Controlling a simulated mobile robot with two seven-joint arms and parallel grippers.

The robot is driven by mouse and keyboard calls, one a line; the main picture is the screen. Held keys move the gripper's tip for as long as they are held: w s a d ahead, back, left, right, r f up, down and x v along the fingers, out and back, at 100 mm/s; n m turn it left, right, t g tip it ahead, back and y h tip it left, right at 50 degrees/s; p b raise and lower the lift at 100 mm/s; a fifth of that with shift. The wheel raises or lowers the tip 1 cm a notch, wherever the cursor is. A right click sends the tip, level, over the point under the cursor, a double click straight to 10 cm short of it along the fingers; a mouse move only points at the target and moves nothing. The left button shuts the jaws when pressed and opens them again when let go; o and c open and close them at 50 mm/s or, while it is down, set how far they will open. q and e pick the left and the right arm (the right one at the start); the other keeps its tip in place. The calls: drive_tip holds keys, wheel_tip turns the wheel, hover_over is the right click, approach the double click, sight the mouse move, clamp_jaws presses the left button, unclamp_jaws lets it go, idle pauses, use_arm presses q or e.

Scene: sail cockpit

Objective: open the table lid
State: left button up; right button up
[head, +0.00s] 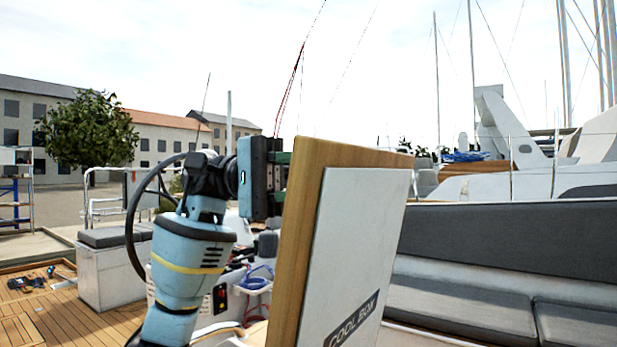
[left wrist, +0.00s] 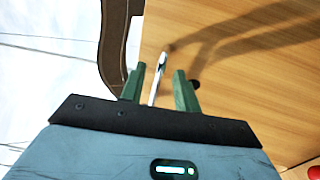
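The table lid (head: 300,240) stands steeply raised, its wooden edge towards me. Its white underside panel (head: 362,225) carries a "COOL BOX" label. My left gripper (head: 281,170) is at the lid's far wooden face, near the top left. In the left wrist view the wooden face (left wrist: 235,75) fills the right side. A thin metal handle (left wrist: 158,75) sits between the green fingers of my left gripper (left wrist: 159,88). The fingers are apart, with a gap on each side of the handle. The lid hides the table below. My right gripper is not in view.
A steering wheel (head: 133,225) stands behind my left arm. A grey cushioned bench (head: 455,305) runs along the right. A white seat box (head: 110,280) and tools (head: 35,281) on the wooden deck (head: 60,318) are at left. A blue rope (head: 257,278) hangs behind the lid.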

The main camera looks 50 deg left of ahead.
use_arm(q)
drive_tip(key=v, duration=0.7)
drive_tip(key=shift+a+b, duration=0.35)
drive_tip(key=shift+s, duration=0.15)
idle(0.3)
